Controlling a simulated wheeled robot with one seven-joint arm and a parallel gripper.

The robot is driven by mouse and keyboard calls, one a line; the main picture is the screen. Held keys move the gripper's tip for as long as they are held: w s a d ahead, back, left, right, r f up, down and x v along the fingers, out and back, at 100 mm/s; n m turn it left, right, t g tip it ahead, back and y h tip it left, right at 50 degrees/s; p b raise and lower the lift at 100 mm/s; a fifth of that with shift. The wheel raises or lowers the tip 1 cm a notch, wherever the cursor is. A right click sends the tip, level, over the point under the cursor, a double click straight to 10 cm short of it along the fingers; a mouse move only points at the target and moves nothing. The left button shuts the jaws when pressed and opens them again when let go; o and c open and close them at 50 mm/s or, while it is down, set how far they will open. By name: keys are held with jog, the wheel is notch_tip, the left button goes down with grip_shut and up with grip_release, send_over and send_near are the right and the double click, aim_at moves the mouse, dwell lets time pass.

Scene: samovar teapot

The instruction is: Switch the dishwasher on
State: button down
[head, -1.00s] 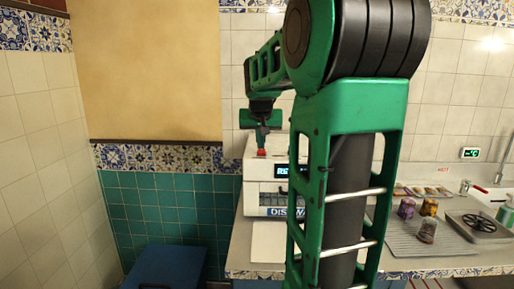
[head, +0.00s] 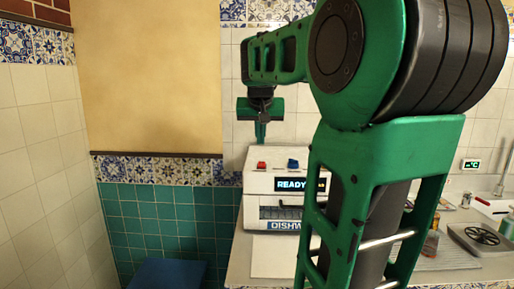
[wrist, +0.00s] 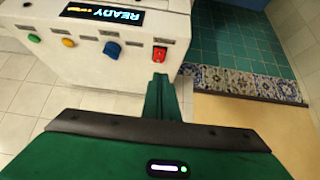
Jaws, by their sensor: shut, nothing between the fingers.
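The dishwasher (head: 256,186) is a white box on the counter. Its lit display (head: 290,184) reads READY; in the wrist view the display (wrist: 103,14) appears upside down. A red switch (head: 261,165) and a blue knob (head: 293,164) sit on its top. The wrist view shows the red switch (wrist: 159,53) just beyond my fingertips, and the blue knob (wrist: 112,49) to its left. My gripper (head: 260,140) is shut and empty, pointing down above the red switch, apart from it. My arm hides the dishwasher's right part.
Yellow (wrist: 68,42) and green (wrist: 34,38) buttons show on the panel in the wrist view. A sink drainer (head: 430,250) and a round dark grate (head: 482,236) are at the right. Teal tiles and a blue box (head: 165,274) are at the left.

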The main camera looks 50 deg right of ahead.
jog(key=shift+s+a+f+v, duration=0.15)
jog(key=shift+v, duration=0.85)
jog(key=shift+s+a+f+v, duration=0.1)
jog(key=shift+f+v, duration=0.05)
jog(key=shift+v, duration=0.85)
